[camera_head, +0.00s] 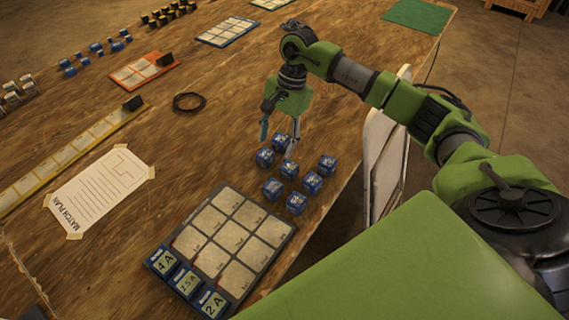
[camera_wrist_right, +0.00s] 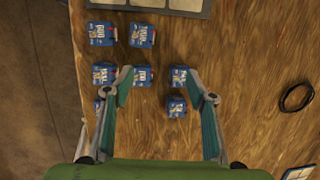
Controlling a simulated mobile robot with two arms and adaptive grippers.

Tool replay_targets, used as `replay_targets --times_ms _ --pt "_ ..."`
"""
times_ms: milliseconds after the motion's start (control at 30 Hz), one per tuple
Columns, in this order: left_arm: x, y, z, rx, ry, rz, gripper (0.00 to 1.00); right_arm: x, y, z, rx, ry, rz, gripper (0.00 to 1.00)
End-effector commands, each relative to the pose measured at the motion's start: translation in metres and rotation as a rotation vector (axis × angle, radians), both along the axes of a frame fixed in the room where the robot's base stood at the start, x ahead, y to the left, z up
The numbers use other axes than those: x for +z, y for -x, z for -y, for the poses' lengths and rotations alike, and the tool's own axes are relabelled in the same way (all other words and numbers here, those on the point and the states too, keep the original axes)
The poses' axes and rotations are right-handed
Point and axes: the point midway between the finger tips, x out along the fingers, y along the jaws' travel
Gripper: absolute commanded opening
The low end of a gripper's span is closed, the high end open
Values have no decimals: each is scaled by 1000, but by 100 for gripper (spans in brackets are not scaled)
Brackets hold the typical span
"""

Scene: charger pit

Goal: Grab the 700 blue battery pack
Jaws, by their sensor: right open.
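Several small blue battery packs stand in a loose cluster on the wooden table, with one pack (camera_head: 326,165) at its right edge and another (camera_head: 296,203) nearest the tray. Their printed numbers are too small to read surely, so I cannot tell which is the 700 pack. My right gripper (camera_head: 278,138) is open and points down above the far end of the cluster. In the right wrist view the open right gripper (camera_wrist_right: 161,78) has a blue pack (camera_wrist_right: 178,77), another pack (camera_wrist_right: 176,106) and a partly covered pack (camera_wrist_right: 143,76) between its fingers. My left gripper is not in view.
A dark tray (camera_head: 228,237) with pale squares and labelled blue blocks (camera_head: 186,282) lies in front of the cluster. A black cable ring (camera_head: 189,102), a taped paper (camera_head: 100,191) and an orange tray (camera_head: 143,71) lie to the left. A white folding chair (camera_head: 384,160) stands by the table's right edge.

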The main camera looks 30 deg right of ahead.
Motion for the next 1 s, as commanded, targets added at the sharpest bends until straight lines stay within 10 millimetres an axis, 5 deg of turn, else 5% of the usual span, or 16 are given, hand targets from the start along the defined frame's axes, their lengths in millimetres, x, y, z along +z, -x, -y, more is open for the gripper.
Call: replay_targets --times_ms 100,200,600,1000 --pt "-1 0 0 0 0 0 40 7 5 35 22 96 -32 51" --pt "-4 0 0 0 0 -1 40 2 9 44 28 122 -45 51" --pt "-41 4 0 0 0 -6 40 -69 14 34 30 120 -46 51" --pt "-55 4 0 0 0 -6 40 -108 19 33 29 119 -47 51"
